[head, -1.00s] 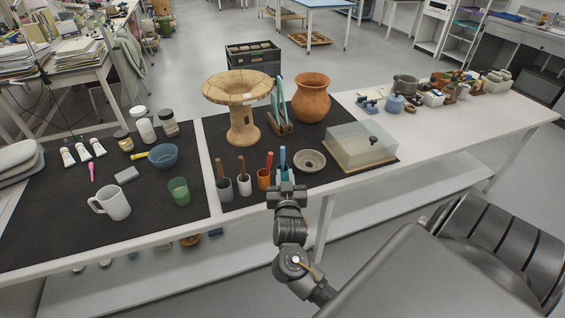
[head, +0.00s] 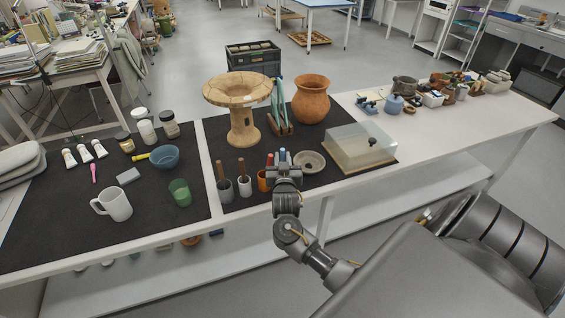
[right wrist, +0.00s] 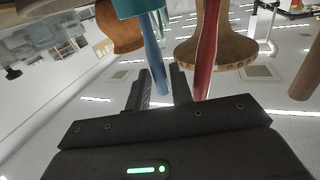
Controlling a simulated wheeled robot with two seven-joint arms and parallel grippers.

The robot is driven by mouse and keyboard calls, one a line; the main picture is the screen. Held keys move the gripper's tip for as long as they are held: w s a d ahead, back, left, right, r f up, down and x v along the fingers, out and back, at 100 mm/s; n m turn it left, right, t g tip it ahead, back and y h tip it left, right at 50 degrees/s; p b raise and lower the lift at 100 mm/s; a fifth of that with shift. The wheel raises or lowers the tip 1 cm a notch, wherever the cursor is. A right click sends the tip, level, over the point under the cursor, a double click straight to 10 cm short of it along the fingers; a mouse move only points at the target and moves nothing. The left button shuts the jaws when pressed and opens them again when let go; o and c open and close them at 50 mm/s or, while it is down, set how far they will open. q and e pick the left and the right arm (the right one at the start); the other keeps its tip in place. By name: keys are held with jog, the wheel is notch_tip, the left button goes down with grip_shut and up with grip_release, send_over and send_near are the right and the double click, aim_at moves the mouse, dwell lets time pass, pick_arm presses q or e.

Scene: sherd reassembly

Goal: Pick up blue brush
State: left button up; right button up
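The blue brush (head: 282,155) stands handle-up in a holder at the front of the dark mat; in the head view my right gripper (head: 285,171) covers most of it. In the right wrist view, which is upside down, the blue handle (right wrist: 154,62) comes out of a teal cup (right wrist: 138,8). Its end lies between the two fingertips of my right gripper (right wrist: 160,82), which are apart. I see no clear grip on the handle. My left gripper is not in view.
A red brush (right wrist: 206,50) in an orange cup (head: 264,180) stands close beside the right gripper. Brown-handled tools in cups (head: 244,186) stand left of it. A grey bowl (head: 309,161) and a clear box (head: 360,146) lie to the right.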

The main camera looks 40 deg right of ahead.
jog(key=shift+x, duration=0.95)
grip_shut()
notch_tip(320, 180, up, 10)
